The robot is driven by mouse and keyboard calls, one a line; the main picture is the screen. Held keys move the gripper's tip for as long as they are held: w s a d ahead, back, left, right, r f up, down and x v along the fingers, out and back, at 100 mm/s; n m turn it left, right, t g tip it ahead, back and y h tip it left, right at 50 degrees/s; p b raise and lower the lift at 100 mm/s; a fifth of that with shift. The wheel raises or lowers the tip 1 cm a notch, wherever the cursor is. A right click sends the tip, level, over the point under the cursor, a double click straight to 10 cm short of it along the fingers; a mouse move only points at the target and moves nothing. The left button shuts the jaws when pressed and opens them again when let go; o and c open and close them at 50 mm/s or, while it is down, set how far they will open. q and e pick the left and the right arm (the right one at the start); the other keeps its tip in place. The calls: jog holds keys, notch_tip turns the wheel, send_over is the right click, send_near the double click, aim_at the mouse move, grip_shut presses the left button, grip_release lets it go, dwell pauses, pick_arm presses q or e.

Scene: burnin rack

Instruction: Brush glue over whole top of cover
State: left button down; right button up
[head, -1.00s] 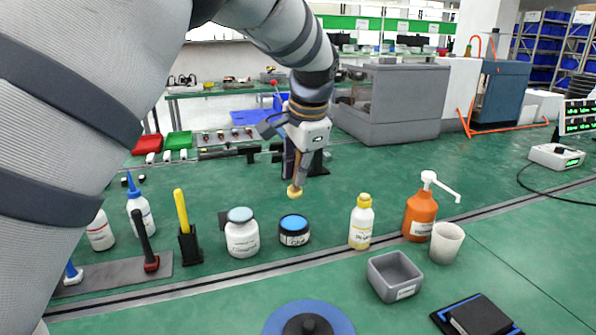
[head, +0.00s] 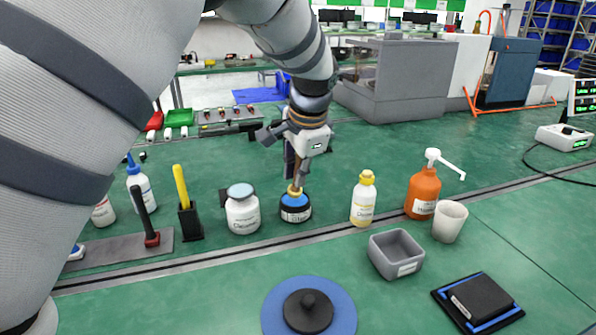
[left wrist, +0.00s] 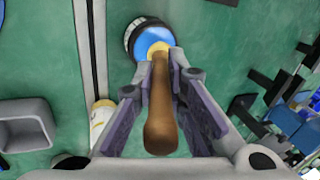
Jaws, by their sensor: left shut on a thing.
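My left gripper (head: 299,160) is shut on the wooden handle of a brush (left wrist: 160,105), which points down. The yellow brush head (head: 294,190) is at the blue top of the black glue jar (head: 295,213), touching it or just inside; I cannot tell how deep. The left wrist view also shows the jar (left wrist: 128,35) beyond the brush tip. A flat black block with a label, which may be the cover (head: 482,296), lies on a dark, blue-edged base at the lower right, away from the gripper. No glue shows on it. My right gripper is not in view.
A white jar (head: 242,212) stands left of the glue jar. A yellow-capped bottle (head: 363,203), orange pump bottle (head: 423,193), white cup (head: 449,222) and grey bin (head: 405,238) stand to the right. A blue disc (head: 342,308) with a black knob lies in front.

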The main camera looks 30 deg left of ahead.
pick_arm(q)
jog(key=shift+f, duration=0.6)
dwell(1.0)
jog(key=shift+r+p, duration=0.4)
jog(key=shift+r, duration=3.2)
jog(key=shift+f, duration=0.15)
